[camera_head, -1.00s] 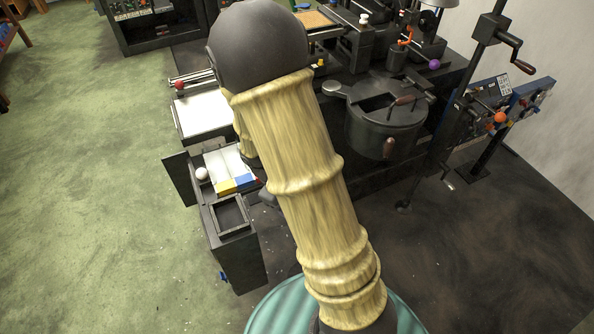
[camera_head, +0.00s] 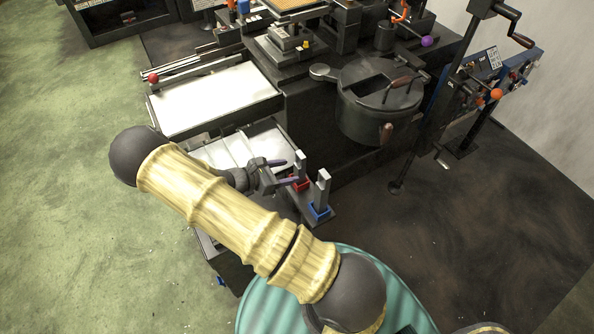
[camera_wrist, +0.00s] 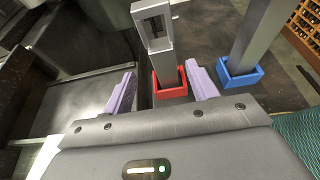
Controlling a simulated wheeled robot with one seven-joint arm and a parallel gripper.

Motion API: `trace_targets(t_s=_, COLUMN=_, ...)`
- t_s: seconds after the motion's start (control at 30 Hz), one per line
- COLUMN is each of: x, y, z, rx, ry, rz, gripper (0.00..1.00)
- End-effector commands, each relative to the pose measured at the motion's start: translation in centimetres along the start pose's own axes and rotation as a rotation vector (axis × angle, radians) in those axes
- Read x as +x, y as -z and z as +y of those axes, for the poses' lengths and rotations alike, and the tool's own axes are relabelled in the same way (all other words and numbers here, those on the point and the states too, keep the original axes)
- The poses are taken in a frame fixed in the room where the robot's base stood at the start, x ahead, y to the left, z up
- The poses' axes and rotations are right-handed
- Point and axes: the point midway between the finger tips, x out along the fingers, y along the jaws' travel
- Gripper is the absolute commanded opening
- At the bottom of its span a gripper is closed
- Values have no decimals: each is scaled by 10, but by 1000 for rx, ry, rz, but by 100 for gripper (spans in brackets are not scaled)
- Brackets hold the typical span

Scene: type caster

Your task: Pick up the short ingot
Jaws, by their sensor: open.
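Two upright grey ingots stand in small coloured sockets. The one in the red socket (camera_head: 300,184) looks like the shorter ingot (camera_head: 300,163). The ingot in the blue socket (camera_head: 319,213) looks taller (camera_head: 323,188). In the wrist view, the red-socket ingot (camera_wrist: 157,35) shows a recessed end and lines up between my purple fingertips, while the taller ingot (camera_wrist: 257,30) stands to the right and runs out of frame. My gripper (camera_head: 284,171) is open, its fingertips close to the left of the short ingot; it also shows in the wrist view (camera_wrist: 162,88). I cannot tell whether they touch it.
The taller ingot stands close beside my right finger. A white-topped tray (camera_head: 215,97) lies behind my arm, and a round dark pot (camera_head: 378,115) with handles stands behind the sockets. A crank post (camera_head: 440,100) is at the right. Open floor (camera_head: 480,240) lies to the right.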

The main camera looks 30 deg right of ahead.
Motion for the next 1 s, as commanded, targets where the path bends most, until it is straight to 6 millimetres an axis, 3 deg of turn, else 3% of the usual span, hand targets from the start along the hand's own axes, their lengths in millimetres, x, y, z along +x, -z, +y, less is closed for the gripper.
trace_targets(t_s=0.27, x=-3, y=0, z=1, rx=-1, ry=-6, rz=1, gripper=58)
trace_targets(t_s=0.5, x=20, y=-1, z=0, rx=1, ry=-1, rz=1, gripper=58)
trace_targets(t_s=0.83, x=24, y=-1, z=-1, rx=4, ry=3, rz=2, gripper=58)
trace_targets(t_s=1.0, x=40, y=0, z=-2, rx=1, ry=5, rz=1, gripper=58)
